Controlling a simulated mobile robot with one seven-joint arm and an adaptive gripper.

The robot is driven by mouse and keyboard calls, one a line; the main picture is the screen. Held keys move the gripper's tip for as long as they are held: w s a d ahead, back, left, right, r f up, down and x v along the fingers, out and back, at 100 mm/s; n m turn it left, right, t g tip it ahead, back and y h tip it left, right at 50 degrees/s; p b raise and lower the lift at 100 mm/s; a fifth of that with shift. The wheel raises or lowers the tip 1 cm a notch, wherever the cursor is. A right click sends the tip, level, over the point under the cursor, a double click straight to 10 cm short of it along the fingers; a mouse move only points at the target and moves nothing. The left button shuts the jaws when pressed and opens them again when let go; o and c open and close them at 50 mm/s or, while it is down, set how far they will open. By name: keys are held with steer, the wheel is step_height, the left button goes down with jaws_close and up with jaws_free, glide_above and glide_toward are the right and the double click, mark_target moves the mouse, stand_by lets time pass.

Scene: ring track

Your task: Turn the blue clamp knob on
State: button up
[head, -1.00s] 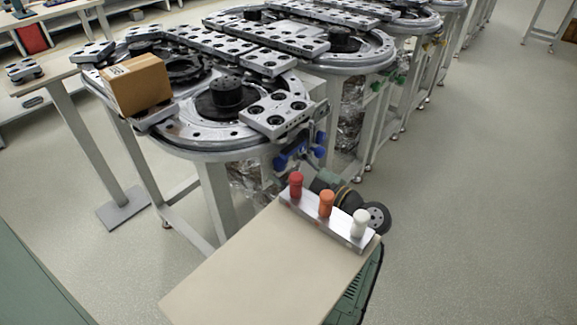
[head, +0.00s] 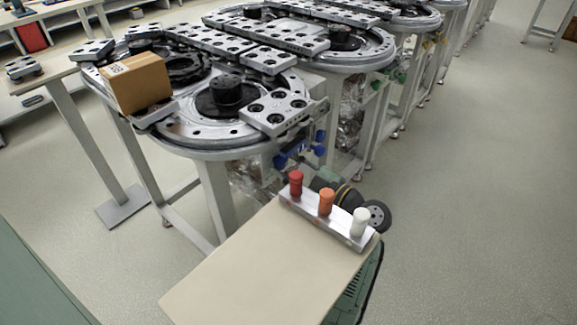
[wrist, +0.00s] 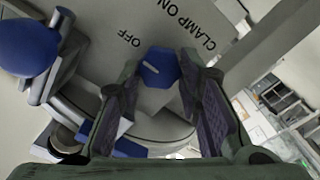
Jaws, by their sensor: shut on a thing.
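The blue clamp knob (wrist: 160,68) shows in the wrist view, on a grey panel (wrist: 110,30) lettered OFF and CLAMP ON. The knob has a short white mark, which sits on the side toward OFF. My gripper (wrist: 163,82) has its two dark fingers on either side of the knob and is shut on it. In the head view, blue parts (head: 281,161) show under the near ring's right edge; I cannot tell which of them is the knob.
A large blue ball-shaped handle (wrist: 27,48) and metal rods stand close to the left of my gripper. In the head view, a cardboard box (head: 138,84) sits on the near ring track (head: 205,140). The floor to the right is clear.

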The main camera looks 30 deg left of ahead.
steer(key=m+b, duration=0.1)
steer(key=m, duration=0.2)
steer(key=shift+m+b, duration=0.3)
steer(key=shift+b, duration=0.05)
steer(key=m, duration=0.5)
steer(key=shift+w, duration=0.1)
steer(key=m+p, duration=0.1)
steer(key=m, duration=0.4)
steer(key=shift+r+p, duration=0.1)
steer(key=shift+p, duration=0.2)
steer(key=shift+m+p, duration=1.1)
steer(key=shift+m, duration=1)
steer(key=o, duration=1.1)
steer(key=shift+o, duration=0.2)
